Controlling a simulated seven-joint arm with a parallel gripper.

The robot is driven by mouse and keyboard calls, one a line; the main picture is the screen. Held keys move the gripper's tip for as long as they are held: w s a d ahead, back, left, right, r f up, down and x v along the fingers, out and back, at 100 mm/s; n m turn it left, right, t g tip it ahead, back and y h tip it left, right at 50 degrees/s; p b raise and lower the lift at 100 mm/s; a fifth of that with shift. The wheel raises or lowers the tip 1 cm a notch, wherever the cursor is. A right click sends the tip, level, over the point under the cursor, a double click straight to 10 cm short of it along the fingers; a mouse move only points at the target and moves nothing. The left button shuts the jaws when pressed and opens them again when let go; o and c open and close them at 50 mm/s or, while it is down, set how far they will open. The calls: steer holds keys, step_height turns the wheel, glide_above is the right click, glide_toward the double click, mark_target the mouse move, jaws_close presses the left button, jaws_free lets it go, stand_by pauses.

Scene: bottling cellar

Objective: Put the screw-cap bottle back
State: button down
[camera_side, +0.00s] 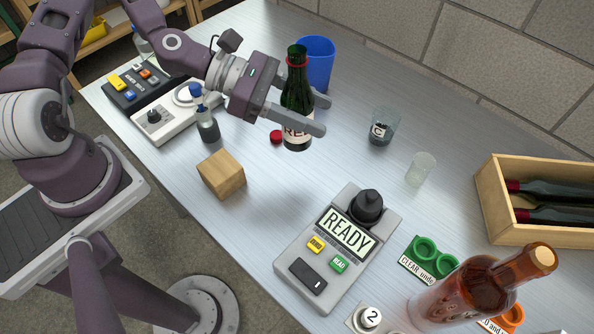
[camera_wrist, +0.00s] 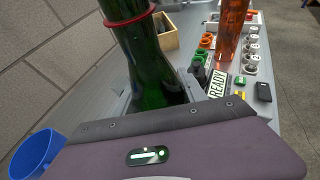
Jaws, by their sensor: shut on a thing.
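The green bottle (camera_side: 297,93) has a red ring at its neck and a white label that starts "RE"; its mouth looks uncapped. It stands upright between the fingers of my gripper (camera_side: 322,114), which is shut on it. I cannot tell whether its base touches the table. In the wrist view the green bottle (camera_wrist: 150,62) rises in front of my gripper (camera_wrist: 160,100), its lower part hidden. A small red cap (camera_side: 276,137) lies on the table just left of the bottle.
A blue cup (camera_side: 318,62) stands close behind the bottle. A glass marked C (camera_side: 382,127), a clear glass (camera_side: 420,169), a READY device (camera_side: 337,250), a wooden block (camera_side: 221,174), a small dark bottle (camera_side: 206,122), an amber bottle (camera_side: 470,288) and a wooden crate (camera_side: 490,200) of bottles stand around.

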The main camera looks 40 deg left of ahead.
step_height(320, 180, down, 11)
steer(key=shift+r, duration=0.15)
stand_by(0.4)
steer(key=c, duration=0.6)
jaws_free()
steer(key=shift+c, duration=0.2)
steer(key=shift+s+a+r, duration=0.15)
steer(key=shift+a, duration=0.2)
steer(key=v, duration=0.6)
steer(key=shift+s+a, duration=0.25)
steer(key=shift+a, duration=0.05)
steer(key=shift+r, duration=0.15)
